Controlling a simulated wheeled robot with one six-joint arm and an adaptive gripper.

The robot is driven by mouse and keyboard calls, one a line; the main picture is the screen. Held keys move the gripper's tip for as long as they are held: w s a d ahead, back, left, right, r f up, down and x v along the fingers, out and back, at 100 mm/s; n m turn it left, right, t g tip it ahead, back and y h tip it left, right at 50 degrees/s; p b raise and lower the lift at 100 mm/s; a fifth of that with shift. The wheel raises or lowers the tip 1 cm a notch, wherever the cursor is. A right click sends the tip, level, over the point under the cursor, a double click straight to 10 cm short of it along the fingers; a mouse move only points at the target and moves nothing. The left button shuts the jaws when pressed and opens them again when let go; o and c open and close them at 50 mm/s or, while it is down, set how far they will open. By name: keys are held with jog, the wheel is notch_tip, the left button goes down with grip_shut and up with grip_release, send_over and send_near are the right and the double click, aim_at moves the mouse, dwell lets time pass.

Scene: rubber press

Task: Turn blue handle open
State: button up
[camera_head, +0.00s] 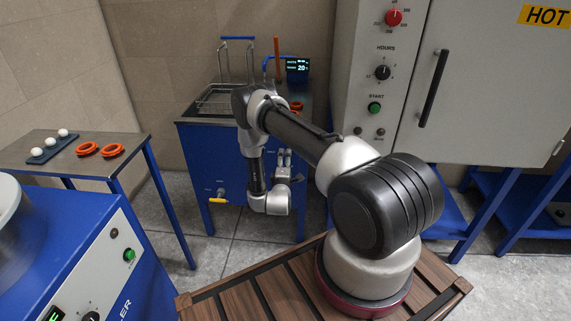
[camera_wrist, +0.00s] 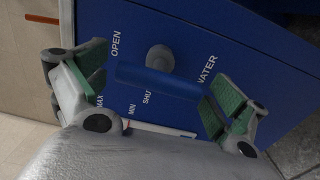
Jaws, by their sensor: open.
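The blue handle (camera_wrist: 158,80) is a bar lying crosswise in front of a round grey hub (camera_wrist: 160,58) on a blue panel (camera_wrist: 200,30). White lettering around it reads OPEN, WATER, MIN, MAX and a partly covered word starting SHU. My gripper (camera_wrist: 157,88) is open, with one green-padded finger past each end of the bar. I see no clear contact between the pads and the bar. In the head view my gripper (camera_head: 284,164) is in front of the blue water tank (camera_head: 215,150), and the blue handle cannot be made out there.
A yellow-handled tap (camera_head: 217,200) sticks out low on the tank. A wire basket (camera_head: 215,97) and a small display (camera_head: 297,66) are on top. A side table (camera_head: 75,165) with orange rings stands left; a grey oven cabinet (camera_head: 480,80) stands right.

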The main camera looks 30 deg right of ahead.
jog(key=shift+s+a, duration=0.1)
jog(key=v, duration=1.1)
jog(key=shift+s+a, duration=0.2)
jog(key=shift+s, duration=0.1)
